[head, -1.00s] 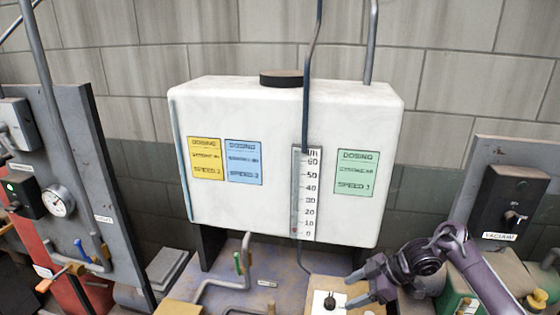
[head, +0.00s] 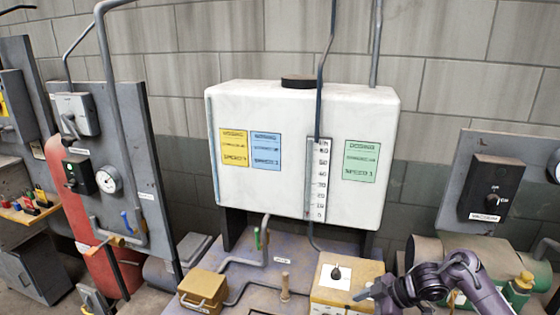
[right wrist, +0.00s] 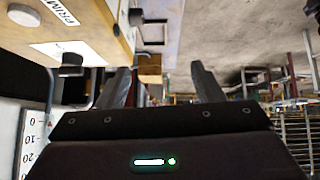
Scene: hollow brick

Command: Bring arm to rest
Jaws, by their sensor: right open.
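My right arm comes in at the lower right of the head view, with its gripper (head: 366,293) beside the yellow box (head: 362,272) that carries a white plate and a black knob (head: 336,272). In the right wrist view the two grey fingers of the gripper (right wrist: 163,86) stand wide apart with nothing between them. The black knob (right wrist: 71,66) shows to the left of the fingers, apart from them. My left gripper is in neither view.
A white tank (head: 300,190) with coloured labels stands behind the bench. A wooden peg (head: 285,288) and another yellow box (head: 203,286) are on the bench. A panel with a vacuum switch (head: 494,188) stands right; a gauge panel (head: 122,200) stands left.

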